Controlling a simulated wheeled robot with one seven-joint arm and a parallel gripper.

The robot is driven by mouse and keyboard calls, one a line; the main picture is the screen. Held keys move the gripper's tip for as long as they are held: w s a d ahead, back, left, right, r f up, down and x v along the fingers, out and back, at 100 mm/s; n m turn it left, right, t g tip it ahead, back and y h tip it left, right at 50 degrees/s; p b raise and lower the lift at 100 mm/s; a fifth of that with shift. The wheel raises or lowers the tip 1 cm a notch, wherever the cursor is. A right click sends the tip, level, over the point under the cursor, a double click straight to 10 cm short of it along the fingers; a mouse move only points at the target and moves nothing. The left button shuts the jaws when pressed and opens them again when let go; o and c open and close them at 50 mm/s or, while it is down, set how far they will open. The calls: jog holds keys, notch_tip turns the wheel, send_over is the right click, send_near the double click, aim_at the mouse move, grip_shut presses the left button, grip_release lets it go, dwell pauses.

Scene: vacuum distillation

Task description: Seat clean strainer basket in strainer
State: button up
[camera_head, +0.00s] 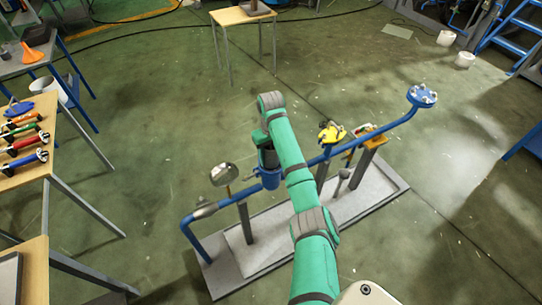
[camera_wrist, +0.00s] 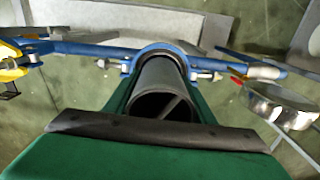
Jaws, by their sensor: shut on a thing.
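The strainer is a blue body (camera_head: 269,180) in the blue pipe, and its blue rim (camera_wrist: 178,46) shows in the wrist view. The basket is a dark grey open-topped cylinder (camera_wrist: 158,76); it also shows in the head view (camera_head: 267,158). My gripper (camera_head: 266,148) is above the strainer, with green fingers on both sides of the basket in the wrist view (camera_wrist: 160,92), shut on it. The basket's far end lies within the blue rim. Its lower end is hidden, so I cannot tell how deep it sits.
A round metal cover (camera_head: 223,174) stands left of the strainer. A yellow valve part (camera_head: 330,133) and a blue bolted flange (camera_head: 422,95) are to the right. The pipe stands on a grey tray (camera_head: 390,185). A wooden table (camera_head: 30,165) with tools is at left. Open floor surrounds the tray.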

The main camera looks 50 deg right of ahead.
jog(key=shift+f, duration=0.55)
jog(key=o, duration=1.3)
jog(key=shift+f, duration=0.1)
notch_tip(320, 180, up, 11)
jog(key=shift+s, duration=0.1)
dwell(0.4)
